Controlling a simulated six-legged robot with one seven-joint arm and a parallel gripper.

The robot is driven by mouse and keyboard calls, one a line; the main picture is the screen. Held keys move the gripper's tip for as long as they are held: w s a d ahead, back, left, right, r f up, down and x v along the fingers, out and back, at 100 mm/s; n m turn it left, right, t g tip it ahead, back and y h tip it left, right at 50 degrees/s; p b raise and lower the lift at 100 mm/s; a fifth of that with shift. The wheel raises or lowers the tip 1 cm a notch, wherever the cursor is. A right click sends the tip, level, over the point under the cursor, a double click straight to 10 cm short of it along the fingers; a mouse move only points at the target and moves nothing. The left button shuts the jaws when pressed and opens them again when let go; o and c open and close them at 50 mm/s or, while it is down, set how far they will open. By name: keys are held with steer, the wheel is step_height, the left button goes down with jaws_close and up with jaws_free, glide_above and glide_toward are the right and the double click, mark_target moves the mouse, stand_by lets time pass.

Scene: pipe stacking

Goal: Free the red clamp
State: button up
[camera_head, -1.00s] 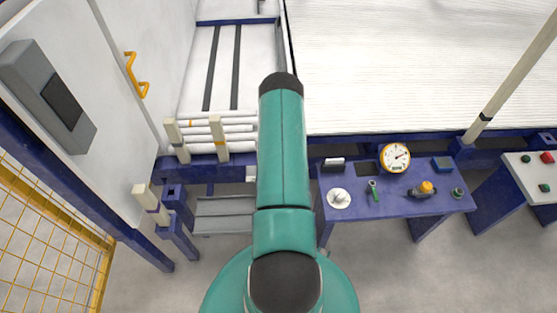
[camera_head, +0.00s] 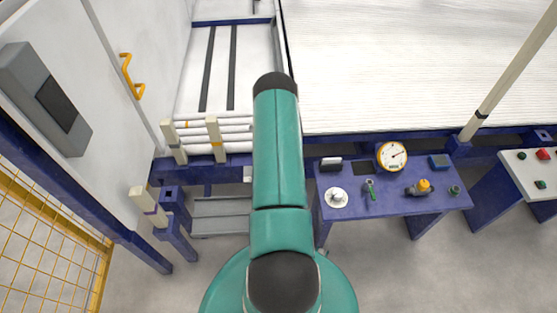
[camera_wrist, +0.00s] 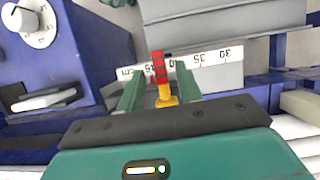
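The red clamp (camera_wrist: 159,68) shows in the wrist view as a red upright piece with a yellow lower part (camera_wrist: 167,98). A gap shows between each finger and the clamp, so the gripper is open. In the head view my teal arm hides the clamp and the gripper.
A blue bench (camera_head: 385,202) carries a dial gauge (camera_head: 392,156), a white knob (camera_head: 336,197) and small tools. White pipes (camera_head: 205,130) lie stacked between cream posts on the left. A grey step (camera_head: 220,215) stands below. A yellow mesh fence (camera_head: 50,230) is at far left.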

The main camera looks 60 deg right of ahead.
steer(key=v, duration=1.3)
steer(key=shift+d+r, duration=0.15)
steer(key=shift+r, duration=0.25)
steer(key=shift+w, duration=0.1)
steer(key=w+a+r+n+h, duration=0.1)
steer(key=w+a+r, duration=0.2)
steer(key=r, duration=0.3)
steer(key=w+a+r+n+t, duration=0.1)
steer(key=w+a+r, duration=0.3)
steer(key=r, duration=0.2)
steer(key=w+a+r+h, duration=0.1)
steer(key=w+a+r, duration=0.2)
steer(key=r, duration=0.2)
steer(key=w+a+r+n+t+h, duration=0.1)
steer(key=w+a+r+n+t, duration=0.15)
steer(key=a+r, duration=1)
steer(key=s+a+r+n+t+h, duration=0.1)
steer(key=s+a+r+n, duration=0.15)
steer(key=a+r, duration=0.45)
steer(key=s+a+r+n+t, duration=0.1)
steer(key=s+a+r, duration=0.15)
steer(key=a, duration=0.95)
steer(key=s+a+n+t, duration=0.2)
steer(key=s+a+n, duration=0.1)
steer(key=s+a, duration=0.8)
steer(key=shift+s+t, duration=0.35)
steer(key=shift+s, duration=0.15)
